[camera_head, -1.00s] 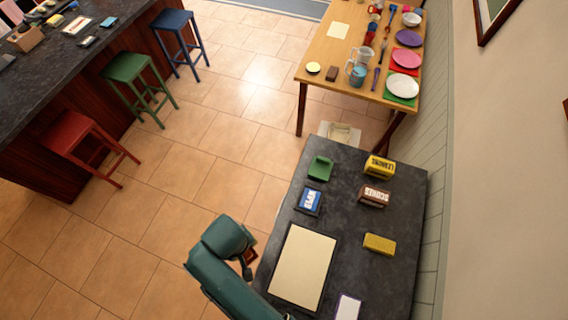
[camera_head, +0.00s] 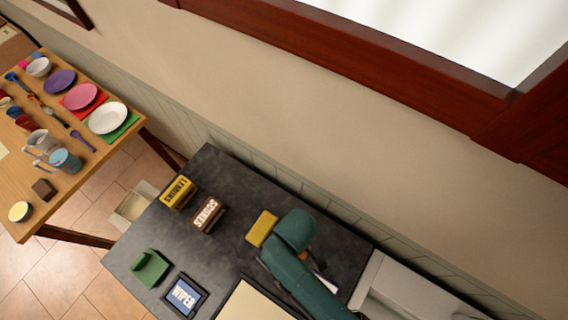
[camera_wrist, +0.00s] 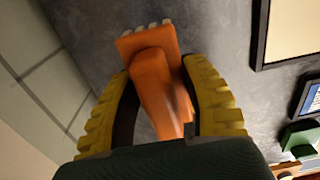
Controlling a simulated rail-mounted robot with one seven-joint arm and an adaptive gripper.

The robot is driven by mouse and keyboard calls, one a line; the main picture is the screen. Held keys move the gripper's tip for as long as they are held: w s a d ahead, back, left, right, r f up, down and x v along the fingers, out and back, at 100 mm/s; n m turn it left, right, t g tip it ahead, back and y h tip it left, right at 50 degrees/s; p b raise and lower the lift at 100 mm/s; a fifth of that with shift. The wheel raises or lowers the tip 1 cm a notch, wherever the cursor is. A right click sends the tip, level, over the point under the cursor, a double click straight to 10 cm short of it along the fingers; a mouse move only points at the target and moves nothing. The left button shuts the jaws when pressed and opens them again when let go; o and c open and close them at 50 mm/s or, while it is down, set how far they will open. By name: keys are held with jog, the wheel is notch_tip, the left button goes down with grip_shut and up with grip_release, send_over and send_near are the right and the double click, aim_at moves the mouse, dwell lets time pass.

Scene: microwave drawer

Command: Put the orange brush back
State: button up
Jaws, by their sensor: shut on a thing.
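The orange brush (camera_wrist: 152,72) is between the yellow fingers of my gripper (camera_wrist: 158,70), which are shut on its orange body. Its pale bristles point away from my gripper, toward the dark counter in the wrist view. I cannot tell whether the bristles touch the counter. In the head view my green arm covers most of the gripper, and only a small orange patch (camera_head: 307,253) shows beside it, over the right part of the dark counter (camera_head: 225,255).
On the counter stand a yellow lettered block (camera_head: 178,191), a brown lettered block (camera_head: 207,215), a plain yellow block (camera_head: 262,229), a green holder (camera_head: 149,268) and a blue "WIPER" holder (camera_head: 184,296). A cream board (camera_head: 255,304) lies in front. A pale appliance (camera_head: 395,290) is at right.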

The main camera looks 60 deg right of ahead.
notch_tip(320, 180, down, 10)
jog(key=shift+w+r+b, duration=0.1)
jog(key=shift+b, duration=0.2)
jog(key=o, duration=1.1)
